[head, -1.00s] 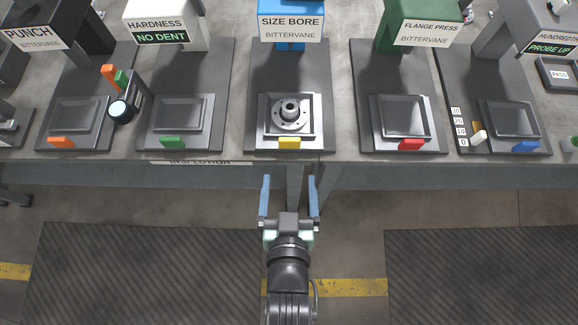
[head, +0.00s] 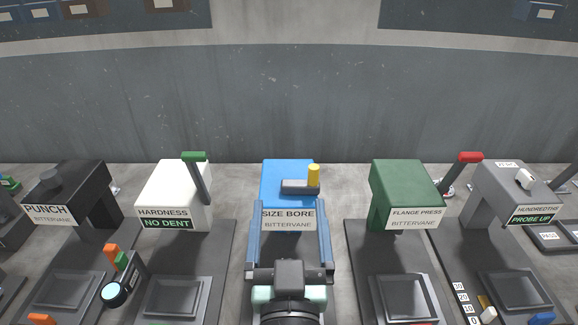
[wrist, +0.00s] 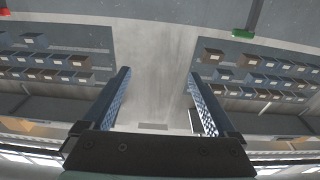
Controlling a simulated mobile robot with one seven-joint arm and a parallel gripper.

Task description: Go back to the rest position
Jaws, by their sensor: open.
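My gripper (head: 290,232) is open and empty, its two blue fingers spread apart, at the bottom centre of the head view. In that view it overlaps the blue size bore machine (head: 275,180), with a finger on each side of its sign; the distance between them cannot be told. In the wrist view the open fingers (wrist: 158,95) have nothing between them but grey wall or floor. The metal part on the size bore plate is hidden behind my gripper now.
The bench holds a black punch (head: 70,185), a white hardness machine (head: 170,195) reading NO DENT, a green flange press (head: 405,190) and a grey hundredths machine (head: 515,190) reading PROBE UP. Shelves with bins (wrist: 45,65) show in the wrist view.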

